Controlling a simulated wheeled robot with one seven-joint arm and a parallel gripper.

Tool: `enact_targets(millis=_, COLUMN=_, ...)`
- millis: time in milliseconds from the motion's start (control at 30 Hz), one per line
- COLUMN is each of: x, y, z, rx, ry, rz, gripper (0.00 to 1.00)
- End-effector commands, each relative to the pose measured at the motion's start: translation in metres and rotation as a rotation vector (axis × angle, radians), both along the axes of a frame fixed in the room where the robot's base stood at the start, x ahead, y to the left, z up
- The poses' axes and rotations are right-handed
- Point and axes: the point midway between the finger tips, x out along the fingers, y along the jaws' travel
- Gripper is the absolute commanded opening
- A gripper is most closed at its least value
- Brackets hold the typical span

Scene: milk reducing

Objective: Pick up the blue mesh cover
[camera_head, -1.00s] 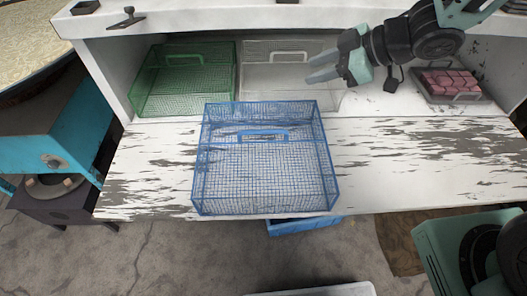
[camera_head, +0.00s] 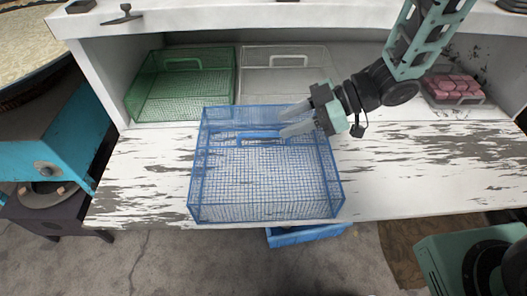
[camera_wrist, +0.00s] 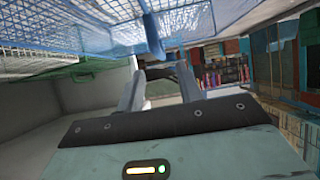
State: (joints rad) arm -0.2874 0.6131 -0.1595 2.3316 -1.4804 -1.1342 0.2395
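The blue mesh cover (camera_head: 265,180) sits on the worn white counter, with a solid blue handle (camera_head: 246,135) on its top. My gripper (camera_head: 283,122) is at the cover's upper right, with its fingers pointing left at the right end of the handle. In the wrist view my gripper's two fingers (camera_wrist: 147,82) stand apart, with the blue handle (camera_wrist: 153,36) just beyond their tips. I see nothing held between them. The cover's blue mesh (camera_wrist: 105,25) fills the top left of the wrist view. Whether the fingertips touch the handle I cannot tell.
A green mesh cover (camera_head: 180,82) and a white mesh cover (camera_head: 285,68) stand in the recess behind. A tray of pink pieces (camera_head: 455,88) is at the right. A blue crate (camera_head: 305,234) is below the counter's front edge. The counter (camera_head: 420,165) is clear at right.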

Motion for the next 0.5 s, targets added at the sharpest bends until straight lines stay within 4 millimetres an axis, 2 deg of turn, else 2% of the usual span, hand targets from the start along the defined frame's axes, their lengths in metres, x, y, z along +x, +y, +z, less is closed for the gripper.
enact_targets(millis=100, x=0.0, y=0.012, z=-0.007, rx=-0.002, ry=0.001, rz=0.0, gripper=0.36)
enact_targets(millis=267, x=0.0, y=0.02, z=-0.012, rx=-0.002, ry=0.001, rz=0.0, gripper=0.36)
enact_targets(millis=500, x=0.0, y=0.048, z=-0.031, rx=-0.001, ry=0.001, rz=0.002, gripper=0.36)
